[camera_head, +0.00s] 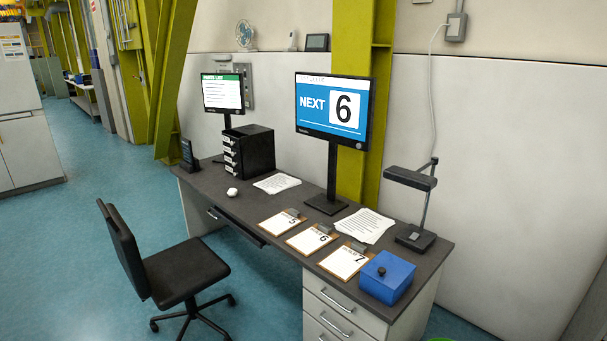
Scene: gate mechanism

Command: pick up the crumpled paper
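The crumpled paper (232,192) is a small white ball. It lies on the left part of the dark desk top (262,222), in front of the black drawer organizer (248,150) and left of a loose printed sheet. Nothing touches it. Neither of my grippers shows in the head view.
A black office chair (172,272) stands before the desk's left half. Two monitors, clipboards (312,239), a blue box (387,277) and a desk lamp (415,205) occupy the desk. A shallow drawer (237,227) under the top appears slightly open. Blue floor (75,250) is clear at left.

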